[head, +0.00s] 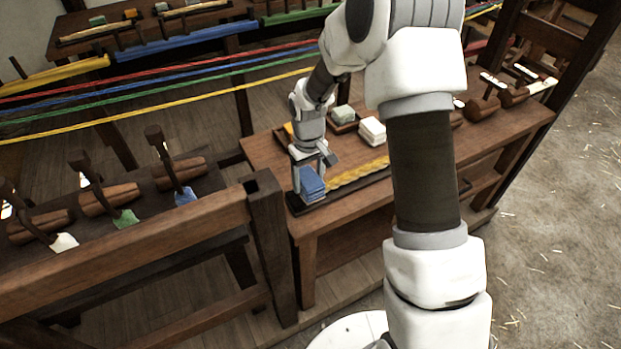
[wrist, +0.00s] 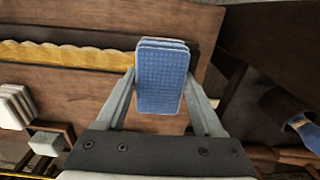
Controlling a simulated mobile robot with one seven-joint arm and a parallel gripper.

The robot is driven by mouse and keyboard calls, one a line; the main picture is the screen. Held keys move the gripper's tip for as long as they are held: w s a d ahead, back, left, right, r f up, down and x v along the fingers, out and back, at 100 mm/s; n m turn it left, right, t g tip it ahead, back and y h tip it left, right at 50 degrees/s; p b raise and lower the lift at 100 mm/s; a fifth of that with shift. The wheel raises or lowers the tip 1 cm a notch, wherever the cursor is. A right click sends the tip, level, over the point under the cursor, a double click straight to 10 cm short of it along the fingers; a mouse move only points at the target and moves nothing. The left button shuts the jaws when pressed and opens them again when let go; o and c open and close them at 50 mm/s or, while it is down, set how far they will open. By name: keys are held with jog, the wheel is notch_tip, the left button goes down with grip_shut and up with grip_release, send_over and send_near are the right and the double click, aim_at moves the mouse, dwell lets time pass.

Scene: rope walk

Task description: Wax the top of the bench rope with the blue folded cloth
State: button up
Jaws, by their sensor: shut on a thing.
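The blue folded cloth (head: 311,184) is held between the two fingers of my gripper (head: 311,172), at the left end of the bench. It also shows in the wrist view (wrist: 162,78), upright between the fingertips (wrist: 162,90). The yellow bench rope (head: 358,172) lies along a dark board on the bench top (head: 263,152). In the wrist view the rope (wrist: 65,55) runs left from the cloth. The cloth is at the rope's left end in the head view; I cannot tell whether it touches the rope.
A white block stack (head: 372,131) and a small tray with a grey-green block (head: 342,117) stand behind the rope. Coloured ropes (head: 170,94) stretch across at the back left. A wooden frame post (head: 268,240) stands close to the bench's left end.

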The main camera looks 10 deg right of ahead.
jog(key=shift+s+a, duration=0.15)
jog(key=shift+a, duration=0.2)
jog(key=shift+r+p, duration=2.45)
jog(key=shift+r, duration=1.6)
jog(key=shift+d, duration=0.1)
